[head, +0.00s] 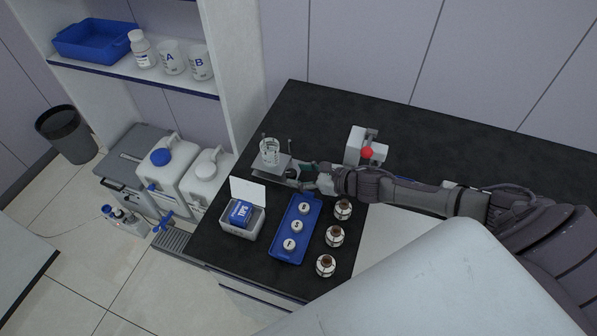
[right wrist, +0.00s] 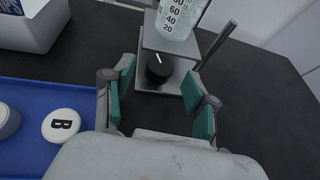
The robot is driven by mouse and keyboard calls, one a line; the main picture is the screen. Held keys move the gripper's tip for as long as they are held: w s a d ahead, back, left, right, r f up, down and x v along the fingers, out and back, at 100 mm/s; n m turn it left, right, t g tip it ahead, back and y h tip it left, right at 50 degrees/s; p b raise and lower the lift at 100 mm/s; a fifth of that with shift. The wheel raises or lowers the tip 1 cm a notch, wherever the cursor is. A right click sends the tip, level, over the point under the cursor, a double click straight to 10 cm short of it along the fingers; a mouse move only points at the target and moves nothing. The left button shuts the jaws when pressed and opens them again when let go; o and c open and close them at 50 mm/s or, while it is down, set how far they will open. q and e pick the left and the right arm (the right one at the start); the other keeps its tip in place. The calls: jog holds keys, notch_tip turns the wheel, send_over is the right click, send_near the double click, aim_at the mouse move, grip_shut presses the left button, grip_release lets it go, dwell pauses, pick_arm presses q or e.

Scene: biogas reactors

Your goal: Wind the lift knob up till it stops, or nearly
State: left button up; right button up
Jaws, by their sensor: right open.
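The lift (head: 272,165) is a small grey stand near the left edge of the black bench, with a glass beaker (head: 269,151) on its plate. In the right wrist view, the lift's plate (right wrist: 158,42) stands above its base, and the graduated beaker (right wrist: 180,17) is cut off at the top. The black lift knob (right wrist: 158,71) with a white mark faces me under the plate. My right gripper (right wrist: 160,97) is open and empty, with teal-padded fingers either side of the knob's line and the knob just beyond them. My left gripper is not in view.
A blue tray (head: 281,249) with several white-lidded pieces lies close to my right gripper. An open white box (head: 247,221) stands left of it, and brown-capped bottles (head: 334,236) right. A device with a red button (head: 367,153) stands behind my right arm. The back bench is clear.

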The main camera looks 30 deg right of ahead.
jog(key=shift+w+a+f, duration=0.2)
jog(key=shift+w+a, duration=0.05)
jog(key=shift+w, duration=0.1)
grip_shut()
jog(key=shift+s+a+f+m+t+h, duration=0.1)
jog(key=shift+s+a+m+t+h, duration=0.15)
jog(key=shift+m+h, duration=0.2)
jog(key=shift+a+m+t+h, duration=0.1)
jog(key=shift+m+t+h, duration=0.25)
jog(key=shift+m, duration=0.1)
jog(key=m+h, duration=0.3)
jog(key=shift+a+t+h, duration=0.1)
jog(key=shift+t+h, duration=0.2)
jog(key=shift+t, duration=0.1)
grip_release()
jog(key=v, duration=1.2)
